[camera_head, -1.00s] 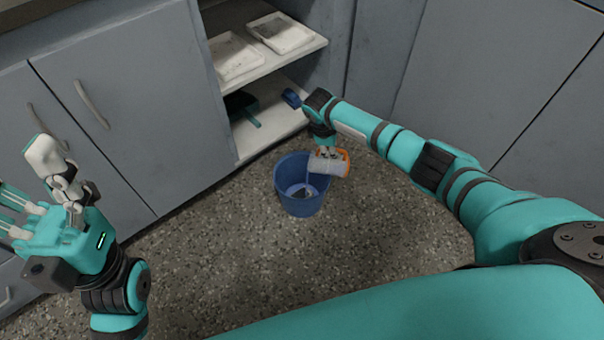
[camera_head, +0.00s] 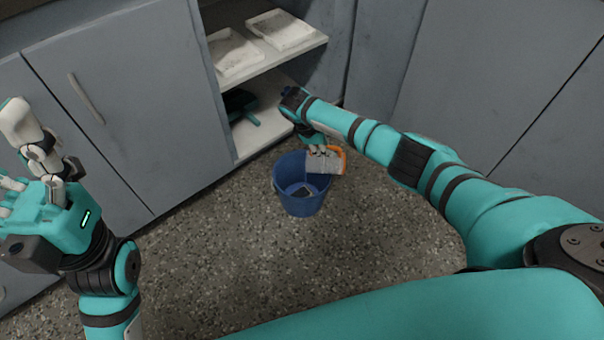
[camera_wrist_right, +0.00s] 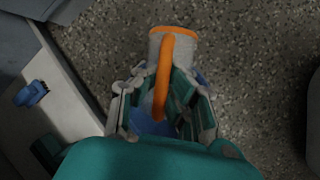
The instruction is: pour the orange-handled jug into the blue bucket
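The orange-handled jug (camera_head: 324,163), pale and translucent with an orange rim, is held tilted over the right part of the blue bucket's mouth. The blue bucket (camera_head: 300,200) stands on the floor, with something small and dark inside at the bottom. My right gripper (camera_head: 316,143) is at the jug. In the right wrist view, its fingers (camera_wrist_right: 165,100) are closed around the orange handle, and the jug body (camera_wrist_right: 174,45) lies beyond them; part of the blue bucket shows behind. My left gripper (camera_head: 20,190) is at the far left, its fingers spread and empty.
An open cabinet stands behind the bucket. Its upper shelf (camera_head: 265,60) holds two white trays (camera_head: 280,30); a dark scoop-like item (camera_head: 242,105) lies on the lower shelf. Grey cabinet doors (camera_head: 130,100) line the left. The speckled floor (camera_head: 240,260) in front is clear.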

